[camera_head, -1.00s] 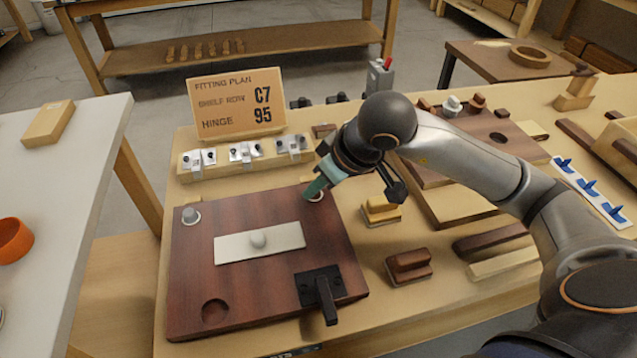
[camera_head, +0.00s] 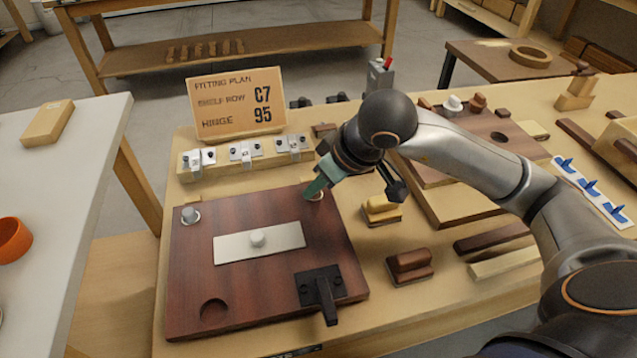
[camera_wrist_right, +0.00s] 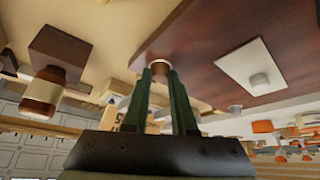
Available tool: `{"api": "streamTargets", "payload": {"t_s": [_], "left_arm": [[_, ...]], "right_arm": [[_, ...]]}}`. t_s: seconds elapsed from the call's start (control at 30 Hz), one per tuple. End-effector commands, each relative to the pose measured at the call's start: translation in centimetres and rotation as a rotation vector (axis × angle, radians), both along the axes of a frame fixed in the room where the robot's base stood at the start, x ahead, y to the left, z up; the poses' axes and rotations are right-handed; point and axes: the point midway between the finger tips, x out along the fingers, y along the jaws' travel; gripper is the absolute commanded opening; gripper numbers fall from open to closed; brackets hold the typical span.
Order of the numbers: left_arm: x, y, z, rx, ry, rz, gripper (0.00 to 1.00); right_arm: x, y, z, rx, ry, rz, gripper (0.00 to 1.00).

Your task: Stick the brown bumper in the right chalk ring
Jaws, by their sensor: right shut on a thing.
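The dark red-brown door panel (camera_head: 245,285) lies flat on the bench. My right gripper (camera_head: 314,190) is at its far right corner, with green fingers pointing down over the right chalk ring (camera_head: 316,199). It is shut on the small brown bumper (camera_wrist_right: 160,68), mostly hidden between the fingers in the right wrist view. The bumper is at the ring; I cannot tell whether it touches the panel. A grey bumper (camera_head: 190,214) stands in the left chalk ring (camera_head: 185,223). My left gripper is not in view.
A pale plate with a grey knob (camera_head: 258,237) lies mid-panel, and a black hinge (camera_head: 318,288) sits at its near right. A fitting plan sign (camera_head: 237,100) and a wooden rack of hinges (camera_head: 245,156) stand behind. Brown and yellow blocks (camera_head: 410,266) lie to the right.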

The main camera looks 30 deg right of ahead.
Motion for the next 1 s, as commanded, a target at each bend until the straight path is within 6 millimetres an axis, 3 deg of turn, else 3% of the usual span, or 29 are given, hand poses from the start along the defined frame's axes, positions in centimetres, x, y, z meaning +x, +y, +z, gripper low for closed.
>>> {"api": "streamTargets", "payload": {"t_s": [0.03, 0.4, 0.43, 0.7, 1.0], "left_arm": [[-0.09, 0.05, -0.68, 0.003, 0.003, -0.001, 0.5], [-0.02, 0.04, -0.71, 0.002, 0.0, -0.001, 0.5], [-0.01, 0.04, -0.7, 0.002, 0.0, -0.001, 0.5], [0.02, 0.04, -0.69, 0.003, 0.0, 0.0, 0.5], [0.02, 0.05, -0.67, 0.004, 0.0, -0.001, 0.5]], "right_arm": [[-0.31, 0.04, -0.64, -0.003, 0.017, 0.004, 0.0], [-0.31, 0.04, -0.55, -0.004, 0.016, 0.003, 0.0], [-0.3, 0.04, -0.55, -0.004, 0.016, 0.003, 0.28], [-0.22, 0.09, -0.41, -0.001, 0.01, 0.004, 0.59], [-0.12, 0.09, -0.27, 0.0, 0.005, 0.002, 0.6]]}}
